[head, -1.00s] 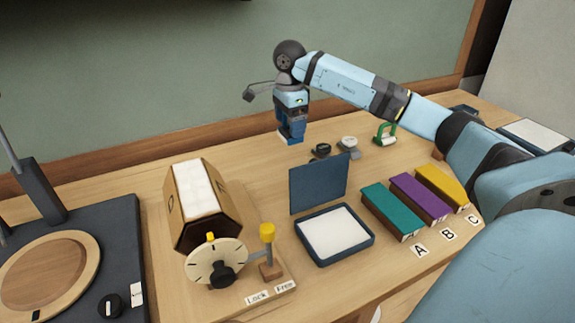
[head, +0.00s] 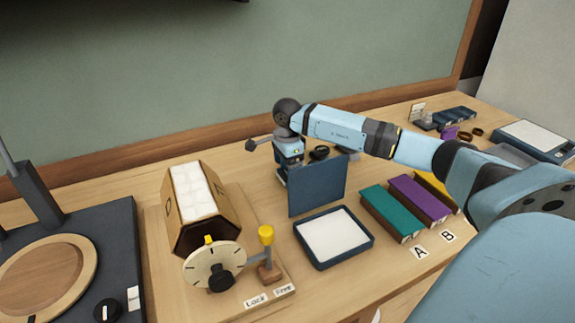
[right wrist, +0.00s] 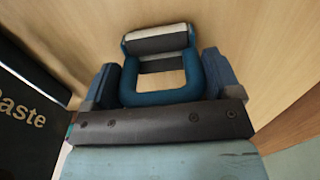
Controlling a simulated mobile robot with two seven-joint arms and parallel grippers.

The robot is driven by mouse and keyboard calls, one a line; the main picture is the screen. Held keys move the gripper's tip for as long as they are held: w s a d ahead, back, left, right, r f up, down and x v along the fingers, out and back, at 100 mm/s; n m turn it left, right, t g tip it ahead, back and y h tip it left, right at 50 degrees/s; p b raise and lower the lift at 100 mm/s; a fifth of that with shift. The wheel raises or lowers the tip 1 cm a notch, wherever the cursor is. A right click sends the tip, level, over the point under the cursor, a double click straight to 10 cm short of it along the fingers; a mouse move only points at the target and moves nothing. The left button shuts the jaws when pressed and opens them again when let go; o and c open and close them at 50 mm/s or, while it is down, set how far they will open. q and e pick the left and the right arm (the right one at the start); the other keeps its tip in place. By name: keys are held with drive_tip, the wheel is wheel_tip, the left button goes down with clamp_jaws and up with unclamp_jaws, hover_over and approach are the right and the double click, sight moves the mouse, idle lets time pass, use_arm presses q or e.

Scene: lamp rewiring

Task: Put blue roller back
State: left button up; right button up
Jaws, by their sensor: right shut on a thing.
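The blue roller (right wrist: 160,97) shows in the right wrist view, with a blue loop-shaped handle and a pale and dark roller across its far end. My right gripper (right wrist: 160,76) is shut on its handle, one finger at each side. In the head view my right gripper (head: 283,172) points down, low behind the upright dark blue panel (head: 318,187), which partly hides it. The roller itself is hard to make out there. The wrist view shows wood close under the roller; I cannot tell whether they touch. My left gripper is not in view.
A dark-rimmed tray (head: 364,248) with a white pad lies before the panel, which reads "Paste" in the wrist view (right wrist: 22,108). A small black item (head: 319,153) stands beside my gripper. Teal (head: 390,212) and purple (head: 419,197) blocks lie right; a dial (head: 213,265) stands front left.

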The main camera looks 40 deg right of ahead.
drive_tip(key=shift+f, duration=0.1)
drive_tip(key=o, duration=0.7)
drive_tip(key=shift+c, duration=0.2)
wheel_tip(320, 180, up, 12)
drive_tip(key=shift+r, duration=0.15)
